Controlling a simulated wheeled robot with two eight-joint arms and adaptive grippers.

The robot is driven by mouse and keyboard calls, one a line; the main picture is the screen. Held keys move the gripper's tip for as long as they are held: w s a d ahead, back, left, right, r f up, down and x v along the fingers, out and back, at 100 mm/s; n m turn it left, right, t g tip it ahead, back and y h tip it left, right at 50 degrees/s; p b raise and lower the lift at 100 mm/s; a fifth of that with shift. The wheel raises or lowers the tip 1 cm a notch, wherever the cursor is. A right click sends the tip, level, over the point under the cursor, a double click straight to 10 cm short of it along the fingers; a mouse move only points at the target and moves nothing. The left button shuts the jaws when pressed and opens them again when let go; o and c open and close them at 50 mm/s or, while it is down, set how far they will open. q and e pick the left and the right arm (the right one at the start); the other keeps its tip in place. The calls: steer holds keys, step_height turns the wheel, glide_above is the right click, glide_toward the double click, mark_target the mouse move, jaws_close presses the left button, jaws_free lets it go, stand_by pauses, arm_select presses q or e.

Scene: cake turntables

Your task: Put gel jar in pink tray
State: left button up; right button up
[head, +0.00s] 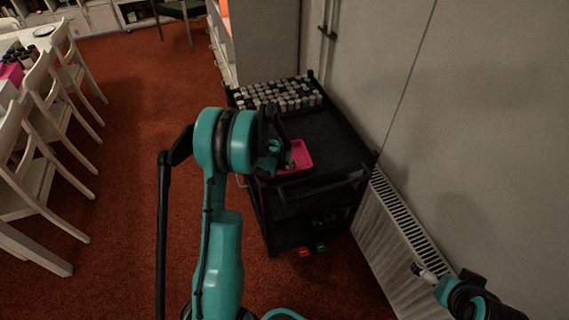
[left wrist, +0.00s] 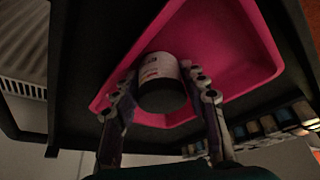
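The gel jar (left wrist: 160,80) is a small pale jar with a printed label and a dark end facing the left wrist camera. The fingers of my left gripper (left wrist: 163,98) are closed against its two sides. The pink tray (left wrist: 243,38) lies behind the jar in the left wrist view; I cannot tell whether the jar touches its floor. In the head view the pink tray (head: 303,153) sits on the black cart, and my left gripper (head: 283,152) is over its left part. My right gripper (head: 445,286) is at the lower right; its fingers are not clear.
The black cart (head: 330,140) stands by the wall and carries many small jars (head: 280,94) at its back. A radiator (head: 395,225) runs along the wall at right. White chairs (head: 30,175) stand at left. Red carpet lies open between them and the cart.

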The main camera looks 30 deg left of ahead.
arm_select(q)
steer(key=shift+r, duration=0.15)
steer(key=shift+r+p, duration=0.3)
steer(key=shift+p, duration=0.05)
steer(key=p+v, duration=0.4)
steer(key=v, duration=0.8)
steer(key=s+d+r+t, duration=0.1)
steer(key=s+d+r, duration=0.7)
steer(key=d+r, duration=0.25)
steer(key=s+d+r, duration=0.1)
steer(key=s+d, duration=0.3)
steer(key=s, duration=0.3)
steer(key=s+d+r+m+t, duration=0.1)
steer(key=s+d+r, duration=0.1)
steer(key=s+d, duration=0.2)
steer(key=shift+s+d+t, duration=0.3)
steer(key=shift+s+d, duration=0.1)
steer(key=shift+s, duration=1.1)
